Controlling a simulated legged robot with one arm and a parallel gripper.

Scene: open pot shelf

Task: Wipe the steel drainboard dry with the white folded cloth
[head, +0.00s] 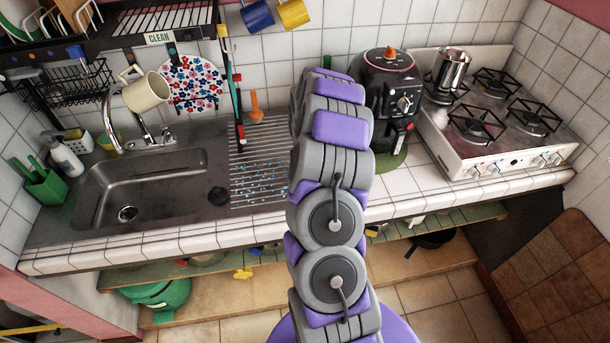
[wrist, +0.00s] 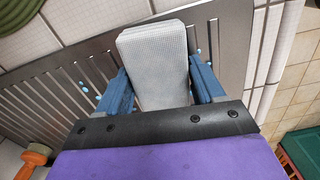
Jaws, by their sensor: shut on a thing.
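The steel drainboard (head: 256,165) lies right of the sink, with grooves and many small blue-white water drops on its front half. In the wrist view the ribbed drainboard (wrist: 50,85) fills the left and middle, with a few drops showing. The white folded cloth (wrist: 155,60) is between the two blue fingers of my gripper (wrist: 160,92), which is shut on it. The cloth is over the drainboard; I cannot tell whether it touches. In the head view my own arm hides the gripper, the cloth and the drainboard's right part.
The sink (head: 140,185) with its tap is left of the drainboard. An orange-handled tool (head: 256,108) stands at the drainboard's back. A black air fryer (head: 390,90) and a gas stove (head: 500,125) are to the right. A rack (head: 150,30) hangs above. Tiled counter (head: 410,180) is clear.

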